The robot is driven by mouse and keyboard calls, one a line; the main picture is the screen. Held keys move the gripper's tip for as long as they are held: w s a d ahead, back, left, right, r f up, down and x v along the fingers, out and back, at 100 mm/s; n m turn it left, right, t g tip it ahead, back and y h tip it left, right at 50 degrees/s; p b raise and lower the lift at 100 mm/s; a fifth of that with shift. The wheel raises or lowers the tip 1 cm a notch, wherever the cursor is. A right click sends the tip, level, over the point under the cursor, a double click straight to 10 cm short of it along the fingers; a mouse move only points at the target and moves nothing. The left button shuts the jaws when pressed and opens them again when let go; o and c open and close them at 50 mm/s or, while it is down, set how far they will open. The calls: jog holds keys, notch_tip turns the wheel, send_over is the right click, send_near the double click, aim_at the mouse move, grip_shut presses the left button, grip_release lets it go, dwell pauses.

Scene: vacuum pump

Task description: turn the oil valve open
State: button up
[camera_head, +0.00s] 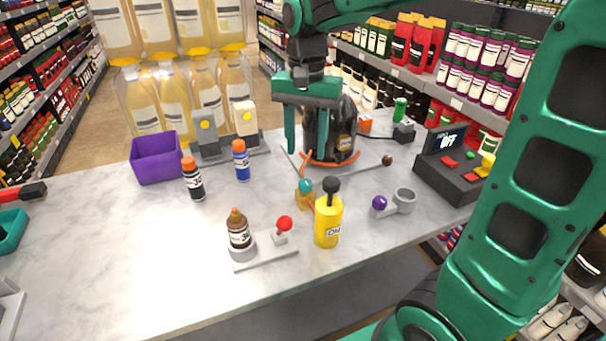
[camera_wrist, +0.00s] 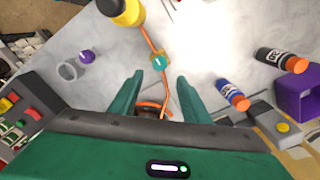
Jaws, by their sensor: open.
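My gripper (camera_head: 306,152) points down, open and empty, in front of the black vessel (camera_head: 347,125). In the wrist view its fingertips (camera_wrist: 157,78) flank a line toward a small teal-topped valve (camera_wrist: 159,63), which lies just beyond them, apart. A red-knobbed lever (camera_head: 284,224) stands on a pale plate beside a brown bottle (camera_head: 238,232). I cannot read a label naming either as the oil valve. The gripper partly hides the vessel.
A purple bin (camera_head: 157,162), a black bottle (camera_head: 193,180) and a blue bottle (camera_head: 241,162) stand left. A control box reading "OFF" (camera_head: 450,170) and a grey ring holder with a purple ball (camera_head: 402,201) are right.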

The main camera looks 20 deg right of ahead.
aim_at(305, 181)
notch_tip(305, 181, down, 9)
dwell(0.4)
jog(key=c, duration=1)
